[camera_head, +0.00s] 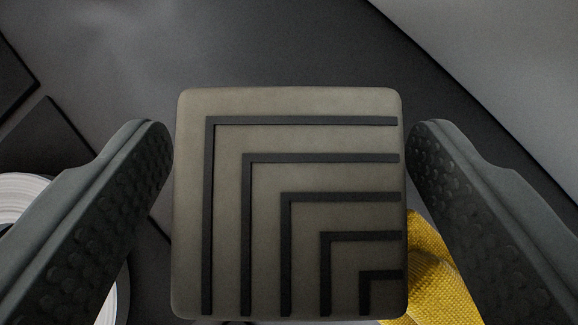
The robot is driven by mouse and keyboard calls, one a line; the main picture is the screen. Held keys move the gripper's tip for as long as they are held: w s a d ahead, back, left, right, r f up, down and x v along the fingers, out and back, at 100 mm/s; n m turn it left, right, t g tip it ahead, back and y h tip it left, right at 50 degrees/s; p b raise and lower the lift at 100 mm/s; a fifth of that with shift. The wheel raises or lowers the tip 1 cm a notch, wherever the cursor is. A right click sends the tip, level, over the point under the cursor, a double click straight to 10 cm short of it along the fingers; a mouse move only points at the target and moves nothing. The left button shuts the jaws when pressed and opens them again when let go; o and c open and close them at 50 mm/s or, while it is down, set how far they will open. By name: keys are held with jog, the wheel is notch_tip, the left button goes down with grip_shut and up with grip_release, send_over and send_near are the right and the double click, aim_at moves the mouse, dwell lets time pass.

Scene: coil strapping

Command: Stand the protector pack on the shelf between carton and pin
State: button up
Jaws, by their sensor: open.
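The protector pack (265,180), a tan-grey block with rounded corners and nested black L-shaped strips on its face, fills the middle of the view. My gripper (290,140) is open, with one dark studded finger on each side of the pack. A narrow gap shows between the left finger and the pack's left side, and another between the right finger and its right side. I cannot make out the shelf, the carton or the pin.
A yellow woven thing (432,275) lies behind the pack's lower right, partly hidden by the right finger. A white ringed round thing (22,196) is at the left edge, partly behind the left finger. Dark flat panels (50,140) lie at the left. Grey floor shows beyond.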

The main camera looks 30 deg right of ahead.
jog(key=shift+s+r, duration=0.1)
jog(key=shift+r, duration=0.15)
jog(key=v, duration=1.1)
jog(key=shift+s+a+r, duration=0.15)
jog(key=shift+s+r, duration=0.1)
